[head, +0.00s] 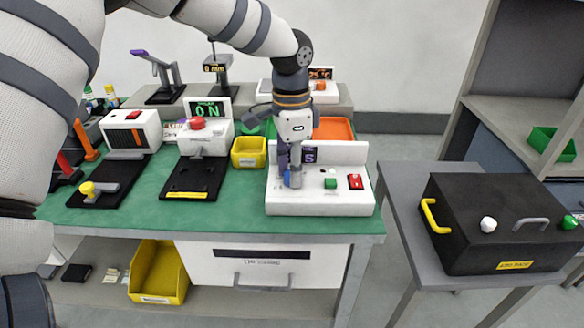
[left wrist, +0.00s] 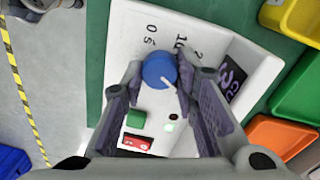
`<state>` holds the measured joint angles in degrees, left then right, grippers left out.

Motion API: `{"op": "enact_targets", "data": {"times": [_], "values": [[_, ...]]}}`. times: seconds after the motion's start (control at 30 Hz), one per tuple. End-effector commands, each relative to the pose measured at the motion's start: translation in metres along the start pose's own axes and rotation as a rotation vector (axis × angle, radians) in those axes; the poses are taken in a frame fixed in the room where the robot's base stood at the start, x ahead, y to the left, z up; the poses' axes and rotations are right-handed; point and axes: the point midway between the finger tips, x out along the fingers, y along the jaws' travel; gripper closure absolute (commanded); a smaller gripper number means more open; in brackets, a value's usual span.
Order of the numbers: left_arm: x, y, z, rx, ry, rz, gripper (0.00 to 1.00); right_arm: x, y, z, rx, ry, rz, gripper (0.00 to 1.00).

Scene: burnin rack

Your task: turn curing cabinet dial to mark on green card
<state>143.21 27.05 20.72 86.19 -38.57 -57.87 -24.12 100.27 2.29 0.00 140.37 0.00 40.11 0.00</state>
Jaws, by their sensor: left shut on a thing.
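The curing cabinet control unit seems to be the low white box (head: 322,207) at the front right of the green bench, with a white back panel. Its blue dial (left wrist: 160,70) has a white pointer line running towards the lower right in the left wrist view, with printed numbers around it. In the head view only a little blue of the dial (head: 287,180) shows. My left gripper (head: 288,172) points down from above, its two fingers (left wrist: 162,82) shut on the dial's sides. I cannot make out a green card. My right gripper is not in view.
A green button (head: 330,183) and red switch (head: 355,181) are right of the dial. A yellow bin (head: 249,153) and orange tray (head: 334,128) stand behind. A black box (head: 500,223) sits on the side table. Left are devices with black bases (head: 196,178).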

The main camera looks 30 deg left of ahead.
Motion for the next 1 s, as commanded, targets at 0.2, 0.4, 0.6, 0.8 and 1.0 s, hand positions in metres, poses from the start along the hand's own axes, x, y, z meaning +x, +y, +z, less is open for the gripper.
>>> {"op": "enact_targets", "data": {"times": [0.2, 0.4, 0.6, 0.8, 1.0], "values": [[-0.003, -0.001, 0.0, -0.087, 0.005, -0.005, 1.0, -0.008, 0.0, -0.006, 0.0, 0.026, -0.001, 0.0], [-0.003, 0.0, 0.001, -0.246, 0.01, -0.005, 1.0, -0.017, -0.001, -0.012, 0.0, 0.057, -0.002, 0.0], [-0.001, -0.001, 0.001, -0.428, 0.015, -0.003, 1.0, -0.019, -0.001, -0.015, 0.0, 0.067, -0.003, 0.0], [0.0, -0.001, 0.001, -0.593, 0.019, -0.002, 1.0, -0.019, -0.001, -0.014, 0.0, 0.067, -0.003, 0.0], [0.001, -0.001, 0.001, -0.723, 0.024, -0.001, 1.0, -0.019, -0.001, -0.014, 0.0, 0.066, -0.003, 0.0]]}}
